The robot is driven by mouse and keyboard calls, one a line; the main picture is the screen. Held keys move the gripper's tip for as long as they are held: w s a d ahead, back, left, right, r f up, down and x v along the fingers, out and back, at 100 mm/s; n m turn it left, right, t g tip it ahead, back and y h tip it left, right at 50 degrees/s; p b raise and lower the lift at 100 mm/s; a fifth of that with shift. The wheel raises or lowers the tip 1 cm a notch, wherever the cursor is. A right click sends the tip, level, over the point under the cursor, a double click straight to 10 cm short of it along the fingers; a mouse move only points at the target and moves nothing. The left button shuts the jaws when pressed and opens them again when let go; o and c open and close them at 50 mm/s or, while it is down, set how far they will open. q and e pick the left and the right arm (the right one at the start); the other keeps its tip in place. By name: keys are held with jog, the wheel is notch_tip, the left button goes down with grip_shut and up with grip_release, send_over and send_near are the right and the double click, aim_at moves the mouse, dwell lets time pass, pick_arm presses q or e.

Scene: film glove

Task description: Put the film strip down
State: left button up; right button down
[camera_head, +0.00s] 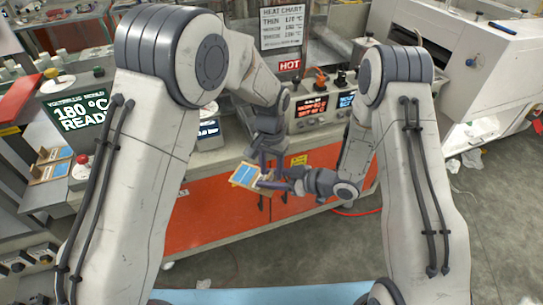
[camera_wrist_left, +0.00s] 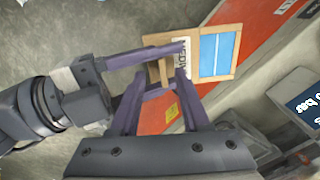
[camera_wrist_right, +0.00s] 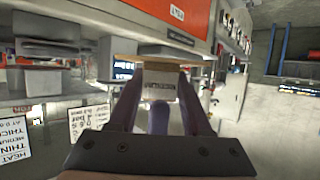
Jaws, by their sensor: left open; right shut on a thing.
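The film strip, a tan-framed piece with a blue panel and a white label, is held in mid-air in front of the red cabinet in the head view (camera_head: 243,175). The left wrist view shows its blue panel (camera_wrist_left: 217,53) and a label reading "MEDI…". My right gripper (camera_head: 268,183) is shut on its label end; the right wrist view shows the label (camera_wrist_right: 160,86) between the fingers (camera_wrist_right: 160,78). My left gripper (camera_head: 262,164) is open close to the same end, its fingertips (camera_wrist_left: 163,80) near the right fingers. Whether it touches the strip is unclear.
Similar blue-panelled pieces (camera_head: 52,163) lie at the left, near a red button (camera_head: 82,159) and a "180 °C READY" screen (camera_head: 80,110). A counter over the red cabinet (camera_head: 200,220) carries a control box (camera_head: 318,108). A light blue surface (camera_head: 265,296) is at the bottom.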

pick_arm(q)
jog(key=shift+f, duration=1.1)
grip_shut()
pick_arm(e)
jog(key=shift+c, duration=1.3)
grip_release()
jog(key=shift+d, duration=0.1)
